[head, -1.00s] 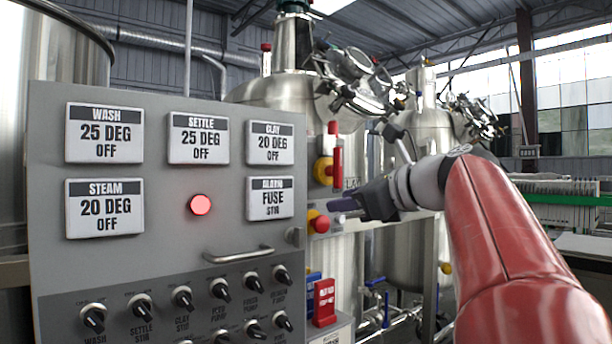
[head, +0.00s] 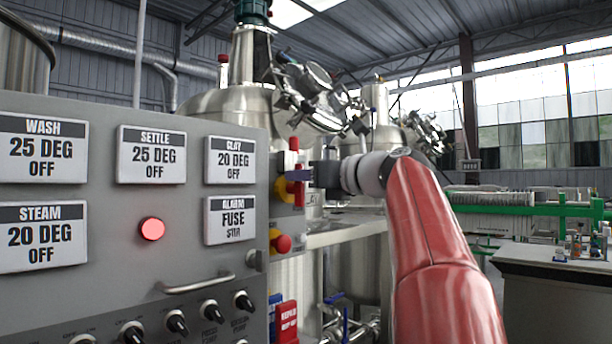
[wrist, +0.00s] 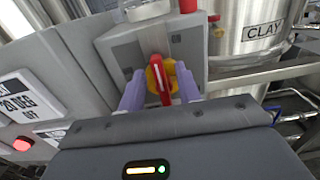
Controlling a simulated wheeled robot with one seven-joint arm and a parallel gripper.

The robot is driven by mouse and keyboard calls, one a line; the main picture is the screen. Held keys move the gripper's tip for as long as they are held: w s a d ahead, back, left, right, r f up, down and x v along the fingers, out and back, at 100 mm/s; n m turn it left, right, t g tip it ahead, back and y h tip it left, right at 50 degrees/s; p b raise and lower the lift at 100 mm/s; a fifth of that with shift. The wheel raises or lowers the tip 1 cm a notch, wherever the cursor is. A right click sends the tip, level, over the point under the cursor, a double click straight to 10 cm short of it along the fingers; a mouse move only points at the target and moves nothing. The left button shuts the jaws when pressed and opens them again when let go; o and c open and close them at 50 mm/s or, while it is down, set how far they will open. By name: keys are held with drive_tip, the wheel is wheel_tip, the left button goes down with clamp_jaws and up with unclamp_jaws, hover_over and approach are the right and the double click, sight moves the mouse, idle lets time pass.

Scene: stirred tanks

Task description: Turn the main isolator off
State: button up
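The main isolator is a red handle on a yellow round base (head: 281,189), on the right side of the grey control cabinet. In the wrist view the red handle (wrist: 159,80) stands nearly upright, slightly tilted, in front of its yellow base. My gripper (head: 299,175) is at the isolator, reaching in from the right. In the wrist view its two purple fingers (wrist: 159,90) are apart, one on each side of the handle. Gaps show between fingers and handle, so it looks open around the handle. The head view partly hides the handle behind a finger.
A red push button on yellow (head: 281,243) sits just below the isolator. The cabinet front has labelled displays, a lit red lamp (head: 152,229), a bar handle (head: 196,285) and several black knobs. Steel tanks (head: 235,108) stand behind. A bench (head: 550,262) stands at right.

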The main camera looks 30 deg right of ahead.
sight(281, 190)
clamp_jaws()
idle(0.4)
drive_tip(key=n, duration=0.4)
drive_tip(key=a+f+n+b, duration=0.1)
drive_tip(key=n, duration=0.3)
drive_tip(key=a+n, duration=0.1)
drive_tip(key=n, duration=0.3)
drive_tip(key=shift+s+a+f, duration=0.1)
drive_tip(key=shift+s+f, duration=0.2)
drive_tip(key=shift+s, duration=0.05)
drive_tip(key=n+b, duration=0.1)
drive_tip(key=n, duration=0.2)
drive_tip(key=f+n+b, duration=0.1)
drive_tip(key=n, duration=0.1)
drive_tip(key=shift+a+n, duration=0.1)
drive_tip(key=shift+n, duration=0.3)
drive_tip(key=shift+f, duration=0.1)
